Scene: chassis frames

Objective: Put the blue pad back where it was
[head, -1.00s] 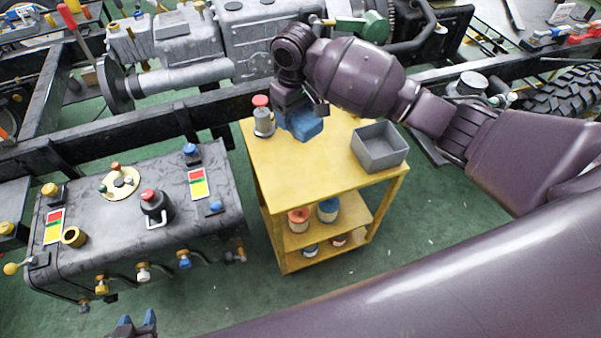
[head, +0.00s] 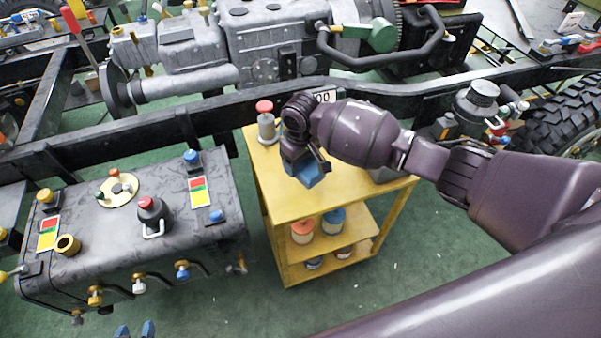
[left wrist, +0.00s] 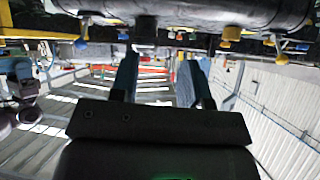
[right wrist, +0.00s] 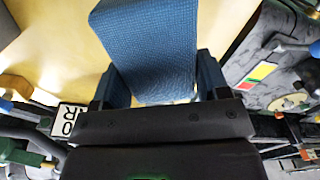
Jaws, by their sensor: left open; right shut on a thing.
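The blue pad (right wrist: 150,50) is a textured blue block held between the fingers of my right gripper (right wrist: 155,85) in the right wrist view. In the head view my right gripper (head: 303,172) is over the yellow cart top (head: 280,200), with the pad (head: 312,175) partly hidden under it. I cannot tell whether the pad touches the cart top. My left gripper (head: 134,331) shows only its blue fingertips at the bottom edge of the head view. In the left wrist view the left gripper (left wrist: 157,80) is open, with nothing between its fingers.
A grey canister with a red cap (head: 266,122) stands at the cart's back left. A grey tray (head: 384,174) is mostly hidden behind my right arm. Cans (head: 333,221) sit on the lower shelf. A dark tank (head: 120,228) stands left of the cart, and a black chassis rail (head: 225,118) runs behind.

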